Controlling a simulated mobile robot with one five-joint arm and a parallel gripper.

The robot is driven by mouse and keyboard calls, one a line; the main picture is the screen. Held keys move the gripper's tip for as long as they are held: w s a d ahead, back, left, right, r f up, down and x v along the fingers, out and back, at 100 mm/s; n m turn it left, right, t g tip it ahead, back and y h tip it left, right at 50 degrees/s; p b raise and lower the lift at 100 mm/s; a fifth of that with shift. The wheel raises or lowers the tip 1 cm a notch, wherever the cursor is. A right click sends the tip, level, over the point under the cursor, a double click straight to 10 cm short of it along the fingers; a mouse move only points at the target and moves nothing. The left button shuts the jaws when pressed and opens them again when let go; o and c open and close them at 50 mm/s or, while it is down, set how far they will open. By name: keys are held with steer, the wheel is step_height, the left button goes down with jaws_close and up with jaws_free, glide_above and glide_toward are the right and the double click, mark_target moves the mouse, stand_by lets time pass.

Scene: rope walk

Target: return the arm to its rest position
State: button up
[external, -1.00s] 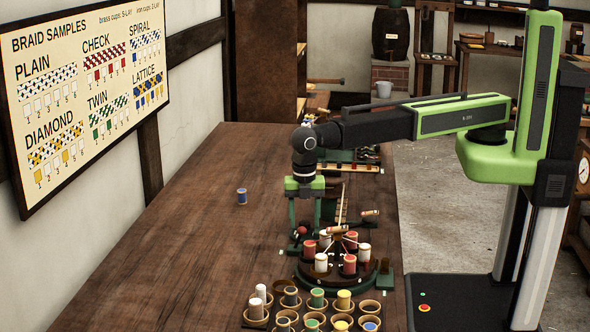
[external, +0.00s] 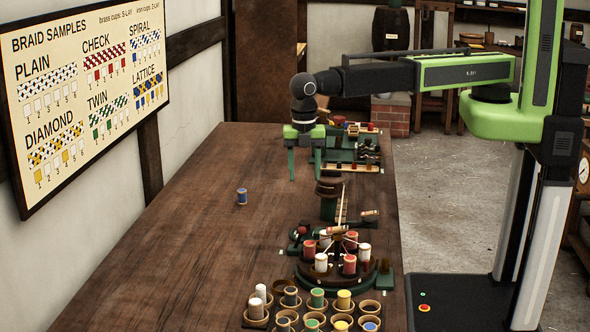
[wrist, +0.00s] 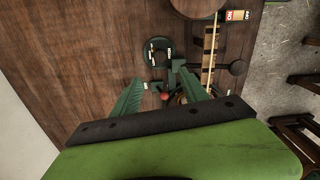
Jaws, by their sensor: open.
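My gripper (external: 304,165) hangs above the table (external: 190,225) in the external view, fingers pointing down, open and with nothing between them. It is clear of the dark round-topped post (external: 328,198) and of the braiding stand (external: 340,268) with its red and white spools. In the wrist view the two green fingers of my gripper (wrist: 168,98) are spread apart. A red ball (wrist: 165,96) shows below, between them.
A blue spool (external: 242,196) stands alone on the table. Several cups with spools (external: 316,304) stand at the near end. Racks with small parts (external: 350,148) are at the far end. The table's left side is mostly clear.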

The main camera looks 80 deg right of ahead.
step_height(320, 180, up, 2)
steer(key=shift+r+p, duration=0.2)
steer(key=shift+p, duration=0.35)
steer(key=shift+d, duration=0.1)
